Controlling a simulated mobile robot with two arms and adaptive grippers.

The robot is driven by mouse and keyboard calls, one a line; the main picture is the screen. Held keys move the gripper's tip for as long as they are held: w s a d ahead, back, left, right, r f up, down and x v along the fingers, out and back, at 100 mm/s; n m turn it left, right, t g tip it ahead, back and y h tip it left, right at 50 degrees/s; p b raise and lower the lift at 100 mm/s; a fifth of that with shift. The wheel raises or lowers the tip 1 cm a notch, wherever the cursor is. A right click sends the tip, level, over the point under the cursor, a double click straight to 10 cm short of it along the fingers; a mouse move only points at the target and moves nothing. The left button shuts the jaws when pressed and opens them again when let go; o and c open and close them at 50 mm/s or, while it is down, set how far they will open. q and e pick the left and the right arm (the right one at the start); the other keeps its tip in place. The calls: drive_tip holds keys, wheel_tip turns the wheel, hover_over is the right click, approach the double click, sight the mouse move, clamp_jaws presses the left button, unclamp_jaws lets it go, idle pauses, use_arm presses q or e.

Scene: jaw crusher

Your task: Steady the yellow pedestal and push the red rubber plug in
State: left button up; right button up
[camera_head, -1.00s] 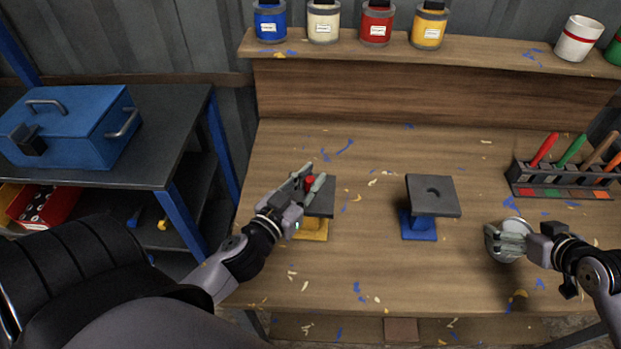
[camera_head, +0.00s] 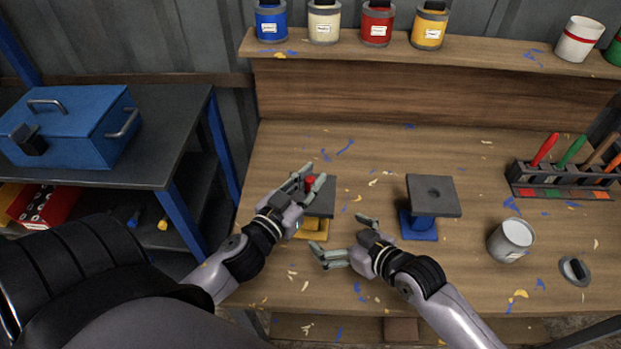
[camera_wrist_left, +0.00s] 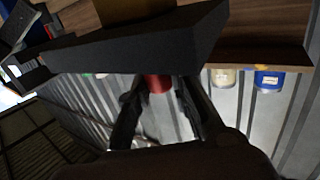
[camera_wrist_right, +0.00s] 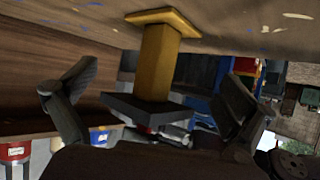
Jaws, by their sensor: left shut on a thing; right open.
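The yellow pedestal (camera_head: 313,231) stands upright on the bench with a dark square plate (camera_head: 322,198) on top. The red rubber plug (camera_head: 310,180) is at this plate, between the fingers of my left gripper (camera_head: 308,184). The left wrist view shows the plug (camera_wrist_left: 158,83) gripped by both fingers, against the dark plate (camera_wrist_left: 140,45); how deep it sits is hidden. My right gripper (camera_head: 342,234) is open and empty, low at the pedestal's front right. In the right wrist view the yellow post (camera_wrist_right: 155,62) shows between its spread fingers, apart from them.
A blue pedestal (camera_head: 418,226) with a dark holed plate (camera_head: 433,194) stands to the right. Beyond are a grey can (camera_head: 511,240), a round lid (camera_head: 574,270) and a tool rack (camera_head: 560,180). Paint jars (camera_head: 376,23) line the back shelf. The bench's front middle is mostly clear.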

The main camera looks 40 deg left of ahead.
sight(313, 220)
drive_tip(key=shift+x, duration=4.95)
drive_tip(key=shift+a, duration=0.1)
drive_tip(key=c, duration=1.5)
drive_tip(key=shift+c, duration=0.2)
